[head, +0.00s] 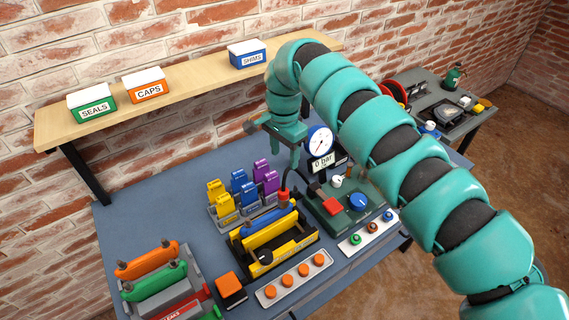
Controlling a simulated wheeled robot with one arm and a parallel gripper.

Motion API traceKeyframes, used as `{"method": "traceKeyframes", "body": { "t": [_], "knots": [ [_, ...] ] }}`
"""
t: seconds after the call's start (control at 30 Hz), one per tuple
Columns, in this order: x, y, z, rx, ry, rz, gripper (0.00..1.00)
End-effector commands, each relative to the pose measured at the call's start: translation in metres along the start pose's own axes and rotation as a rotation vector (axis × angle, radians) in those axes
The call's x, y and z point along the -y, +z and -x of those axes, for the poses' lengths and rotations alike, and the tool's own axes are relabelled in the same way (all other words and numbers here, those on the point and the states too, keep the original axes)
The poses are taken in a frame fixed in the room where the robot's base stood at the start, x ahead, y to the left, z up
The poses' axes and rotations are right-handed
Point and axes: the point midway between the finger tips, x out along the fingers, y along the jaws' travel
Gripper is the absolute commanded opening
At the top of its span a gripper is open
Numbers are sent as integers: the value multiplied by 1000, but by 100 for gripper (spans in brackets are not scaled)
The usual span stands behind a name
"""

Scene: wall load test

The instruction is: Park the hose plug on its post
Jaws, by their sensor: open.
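A small red plug-like piece (283,197) with a dark hose rising from it is at the far end of the yellow-and-black fixture (272,256); I take it for the hose plug. It seems to sit at the end of the blue and yellow parts held there. My gripper (274,143) is open, above and behind that piece, near the gauge, and apart from it. I cannot see anything between its fingers. I cannot tell the parking post for certain; the green pump box (343,217) beside the fixture carries small upright parts. My arm hides part of the area behind.
A round gauge (319,141) stands above a display reading 0 bar (322,162). Yellow, blue and purple blocks (240,187) stand in racks behind the fixture. Orange and green parts (147,259) lie at left. A shelf (180,92) holds labelled boxes. The bench's back left is clear.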

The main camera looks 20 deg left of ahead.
Motion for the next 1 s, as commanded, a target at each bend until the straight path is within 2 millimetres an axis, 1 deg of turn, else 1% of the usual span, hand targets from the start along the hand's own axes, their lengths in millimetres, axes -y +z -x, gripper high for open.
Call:
{"method": "traceKeyframes", "body": {
  "t": [0.2,0.4,0.47,0.57,0.6,0.67,0.7,0.8,0.87,0.9,0.97,1.0],
  "knots": [
    [-1,0,5,0,3,1,53],
    [1,0,5,3,-6,2,53],
    [8,-1,3,9,-36,8,53],
    [33,-7,-1,26,-147,28,53],
    [48,-11,-2,32,-216,38,53],
    [72,-21,-4,38,-330,47,53],
    [87,-28,-6,37,-409,51,53],
    [120,-55,-3,13,-610,46,53],
    [135,-74,-2,-16,-722,33,53],
    [142,-88,-2,-40,-793,22,53],
    [150,-109,1,-86,-897,2,53],
    [153,-125,1,-122,-959,-16,53]
  ]
}}
